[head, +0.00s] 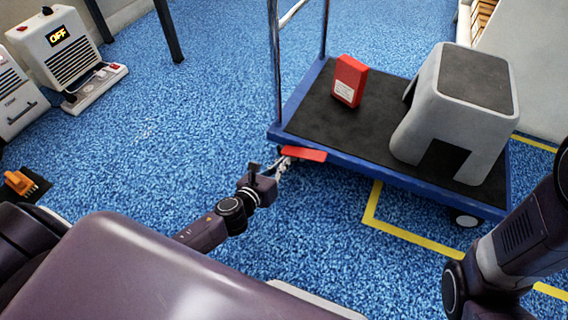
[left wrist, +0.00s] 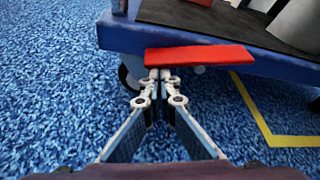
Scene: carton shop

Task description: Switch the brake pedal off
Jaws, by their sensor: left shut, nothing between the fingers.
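The brake pedal is a flat red plate (head: 304,154) at the near left edge of the blue platform cart (head: 400,179). In the left wrist view the red pedal (left wrist: 200,58) spans the upper middle, under the cart's blue edge. My left gripper (head: 284,167) is shut and empty, its tips at the pedal's left end. In the left wrist view its fingertips (left wrist: 160,75) meet right at the pedal's near edge; I cannot tell whether they touch it. My right arm shows at the right, but its gripper is out of view.
A red box (head: 349,81) and a grey step stool (head: 430,115) stand on the cart. Heaters, one with an OFF display (head: 62,50), stand at the upper left. An orange object (head: 20,183) lies at the far left.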

